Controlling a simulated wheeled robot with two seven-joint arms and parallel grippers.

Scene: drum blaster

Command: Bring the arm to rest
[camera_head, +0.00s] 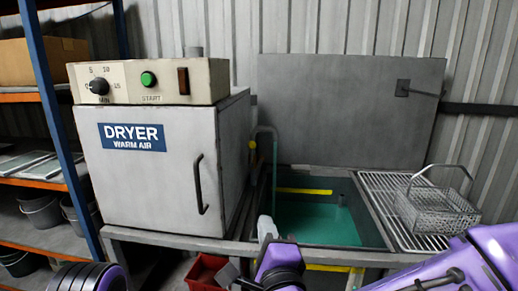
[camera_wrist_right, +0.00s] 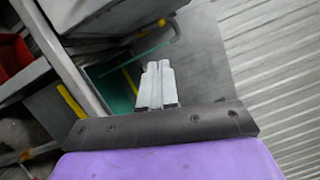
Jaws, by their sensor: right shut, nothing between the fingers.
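My right gripper (camera_head: 267,228) shows at the bottom middle of the head view, with pale fingertips in front of the near edge of the tank. Its purple and black arm (camera_head: 480,262) comes in from the lower right. In the right wrist view the pale fingers (camera_wrist_right: 157,68) of my right gripper are together, with nothing between them. They appear over the tank area, apart from the things around. A dark ribbed part of my left arm (camera_head: 90,277) shows at the lower left; my left gripper is out of view.
A grey dryer (camera_head: 150,185) with a closed door stands at the left. A tank (camera_head: 315,222) of green liquid is open, its lid (camera_head: 350,115) raised. A wire basket (camera_head: 437,212) sits on the rack (camera_head: 400,235) at right. A red bin (camera_head: 207,272) is low in front.

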